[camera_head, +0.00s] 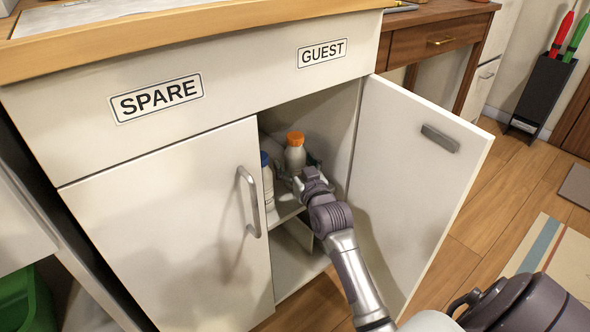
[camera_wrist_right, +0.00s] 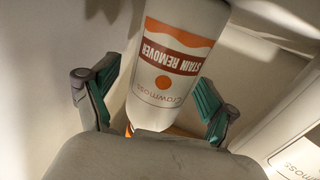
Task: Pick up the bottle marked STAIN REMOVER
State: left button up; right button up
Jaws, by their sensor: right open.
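The STAIN REMOVER bottle (camera_head: 295,155) is white with an orange cap and stands on the shelf inside the open cabinet. In the right wrist view the bottle (camera_wrist_right: 172,55) shows its label upside down, between my two fingers. My right gripper (camera_head: 300,181) reaches into the cabinet at the bottle. In the wrist view the gripper's (camera_wrist_right: 155,98) green-padded fingers are open, one on each side of the bottle, with visible gaps. The bottle's lower part is hidden by my gripper in the head view. My left gripper is not in view.
A white bottle with a blue cap (camera_head: 266,175) stands just left of the target; a similar white bottle (camera_wrist_right: 298,150) shows at the wrist view's right edge. The right cabinet door (camera_head: 415,170) stands open beside my arm. The left door (camera_head: 170,230) is shut.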

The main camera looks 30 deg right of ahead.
jog(key=c, duration=1.4)
jog(key=shift+r, duration=0.1)
